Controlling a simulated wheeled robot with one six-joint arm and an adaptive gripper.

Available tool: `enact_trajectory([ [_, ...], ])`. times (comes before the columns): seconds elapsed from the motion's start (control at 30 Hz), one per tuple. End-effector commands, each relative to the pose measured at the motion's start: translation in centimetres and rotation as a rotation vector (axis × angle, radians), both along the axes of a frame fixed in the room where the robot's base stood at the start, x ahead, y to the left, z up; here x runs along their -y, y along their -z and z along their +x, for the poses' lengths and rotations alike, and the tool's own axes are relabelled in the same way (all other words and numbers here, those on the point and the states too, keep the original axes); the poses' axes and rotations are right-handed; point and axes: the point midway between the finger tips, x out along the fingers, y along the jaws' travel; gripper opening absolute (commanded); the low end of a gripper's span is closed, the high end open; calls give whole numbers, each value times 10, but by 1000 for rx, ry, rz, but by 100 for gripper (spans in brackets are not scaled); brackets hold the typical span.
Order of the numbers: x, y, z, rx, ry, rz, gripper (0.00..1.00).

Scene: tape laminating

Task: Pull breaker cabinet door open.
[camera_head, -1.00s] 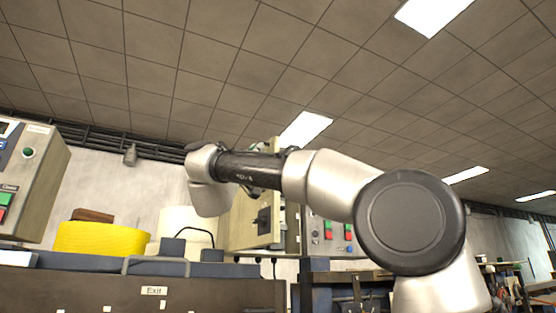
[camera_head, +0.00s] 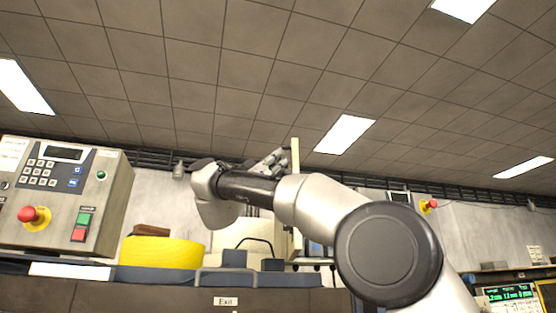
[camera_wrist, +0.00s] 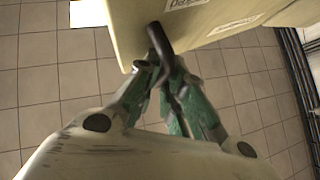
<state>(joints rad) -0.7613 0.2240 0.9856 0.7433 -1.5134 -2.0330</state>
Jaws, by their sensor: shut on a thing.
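The beige cabinet door (camera_wrist: 125,15) fills the top of the wrist view, with a label on its face. A black handle (camera_wrist: 158,40) sticks out from it. My gripper (camera_wrist: 167,68) has its green-padded fingers closed on this handle. In the head view my gripper (camera_head: 270,161) is partly hidden by my arm. A thin upright beige edge (camera_head: 295,155) beside it looks like the door seen nearly edge-on. The cabinet body is mostly hidden behind my arm, so how far the door stands open cannot be told.
A control box (camera_head: 62,195) with a keypad and red knob stands at left. A yellow roll (camera_head: 160,252) sits on the dark machine (camera_head: 180,297) marked Exit. Lit instruments (camera_head: 510,294) are at lower right. Tiled floor (camera_wrist: 40,90) shows clear below the door.

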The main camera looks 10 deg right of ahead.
Motion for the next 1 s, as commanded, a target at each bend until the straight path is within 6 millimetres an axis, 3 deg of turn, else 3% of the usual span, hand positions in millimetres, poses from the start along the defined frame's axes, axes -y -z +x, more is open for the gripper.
enact_trajectory([
  [0.17, -1, 4, 6, -12, -3, -4, 0],
  [0.2, -1, 4, 6, -12, -3, -4, 18],
  [0.23, -1, 4, 6, -12, -2, -4, 19],
  [0.67, -4, 7, 4, -12, -3, -1, 19],
  [1.0, -46, 53, -19, -10, -3, -4, 19],
])
